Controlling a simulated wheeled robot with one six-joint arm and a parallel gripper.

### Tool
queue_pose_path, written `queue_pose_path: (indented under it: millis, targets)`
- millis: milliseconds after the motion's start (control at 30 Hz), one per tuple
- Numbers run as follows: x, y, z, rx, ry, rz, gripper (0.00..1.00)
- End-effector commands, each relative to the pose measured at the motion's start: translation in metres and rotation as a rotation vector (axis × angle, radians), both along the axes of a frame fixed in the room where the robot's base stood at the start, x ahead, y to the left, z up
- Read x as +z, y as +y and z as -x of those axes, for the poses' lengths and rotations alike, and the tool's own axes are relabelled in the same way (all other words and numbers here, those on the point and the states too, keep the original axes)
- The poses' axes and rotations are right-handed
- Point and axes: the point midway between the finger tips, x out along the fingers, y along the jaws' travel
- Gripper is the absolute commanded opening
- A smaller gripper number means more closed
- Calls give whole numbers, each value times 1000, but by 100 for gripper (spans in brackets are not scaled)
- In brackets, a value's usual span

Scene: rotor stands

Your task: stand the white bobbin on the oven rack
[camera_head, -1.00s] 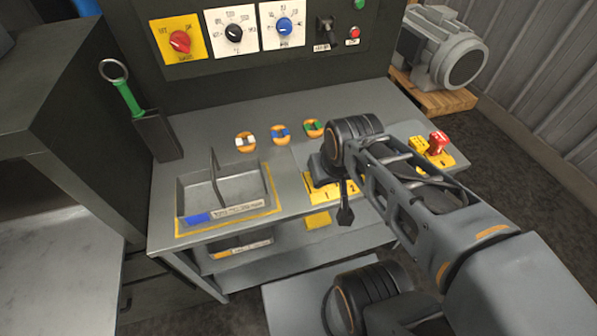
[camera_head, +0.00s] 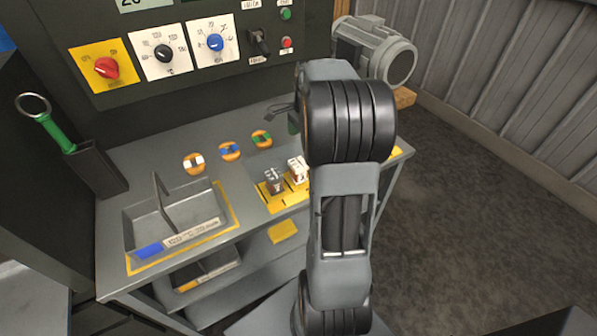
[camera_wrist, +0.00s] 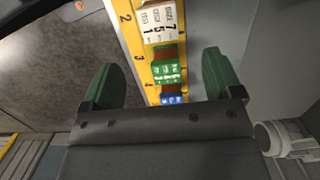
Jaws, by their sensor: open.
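A white block with dark lettering, which looks like the white bobbin (camera_head: 297,168), stands on the yellow numbered strip (camera_head: 268,196) on the bench, beside a grey block. In the wrist view the white bobbin (camera_wrist: 158,20) is by number 2, at the top edge. A green block (camera_wrist: 166,72) and a blue block (camera_wrist: 172,99) follow it along the strip. My gripper (camera_wrist: 162,75) is open and empty above the strip; its green fingers appear either side of the green block. In the head view my arm hides most of the gripper. I cannot make out an oven rack.
A divided grey tray (camera_head: 128,225) sits at the bench's left. Orange discs with white (camera_head: 194,163), blue and green markings lie behind. A black holder (camera_head: 95,168) with a green-handled tool stands at left. A dial panel (camera_head: 165,52) rises behind; a grey motor (camera_head: 375,52) is back right.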

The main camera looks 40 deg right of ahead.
Motion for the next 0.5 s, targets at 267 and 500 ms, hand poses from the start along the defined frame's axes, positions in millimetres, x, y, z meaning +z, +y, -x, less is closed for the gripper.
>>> queue_pose_path:
  millis: [267,500]
  targets:
    - [-50,5,0,-6,5,-4,85]
    - [-70,8,-1,-5,3,-2,85]
